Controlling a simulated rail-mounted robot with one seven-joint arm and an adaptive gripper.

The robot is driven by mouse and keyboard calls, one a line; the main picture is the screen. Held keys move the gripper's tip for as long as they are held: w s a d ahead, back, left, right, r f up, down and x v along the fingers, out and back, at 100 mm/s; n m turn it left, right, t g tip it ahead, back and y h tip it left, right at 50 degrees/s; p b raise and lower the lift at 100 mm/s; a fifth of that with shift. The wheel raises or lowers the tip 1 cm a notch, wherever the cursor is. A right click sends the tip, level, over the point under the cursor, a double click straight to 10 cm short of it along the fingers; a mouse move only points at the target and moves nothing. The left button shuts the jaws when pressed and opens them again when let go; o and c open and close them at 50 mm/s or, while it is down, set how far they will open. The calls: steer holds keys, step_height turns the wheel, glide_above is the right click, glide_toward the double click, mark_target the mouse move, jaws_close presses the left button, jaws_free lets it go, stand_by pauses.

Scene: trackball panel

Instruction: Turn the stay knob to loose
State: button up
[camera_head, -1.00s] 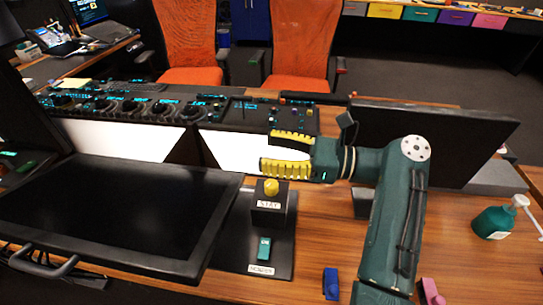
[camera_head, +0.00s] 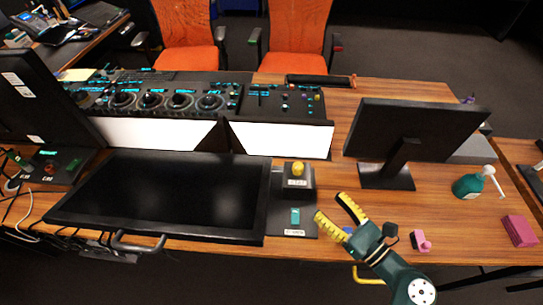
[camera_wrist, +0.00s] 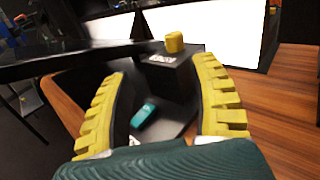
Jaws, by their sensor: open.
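The stay knob (camera_head: 298,169) is yellow and sits on top of a small black box with a white label, right of the large flat screen. It also shows in the wrist view (camera_wrist: 174,42), upper middle, beyond the fingertips. My gripper (camera_head: 333,206) is open and empty, its yellow ridged fingers pointing up and left, to the lower right of the knob and apart from it. In the wrist view the spread fingers frame the black box (camera_wrist: 165,78). The knob's pointer direction is too small to tell.
A teal switch (camera_head: 295,216) sits on the black plate in front of the knob box. The flat screen (camera_head: 165,195) lies left. A monitor (camera_head: 420,128) stands to the right.

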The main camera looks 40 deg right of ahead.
mark_target(302, 170)
steer(key=shift+m+h, duration=0.4)
steer(key=shift+h, duration=0.1)
steer(key=w+b, duration=0.1)
steer(key=w, duration=0.4)
steer(key=w+d+b, duration=0.1)
steer(key=w+b, duration=0.1)
steer(key=w, duration=0.3)
steer(key=w+b, duration=0.2)
steer(key=w, duration=0.2)
steer(key=shift+w+d+f, duration=0.15)
steer(key=shift+w+d, duration=0.25)
jaws_close()
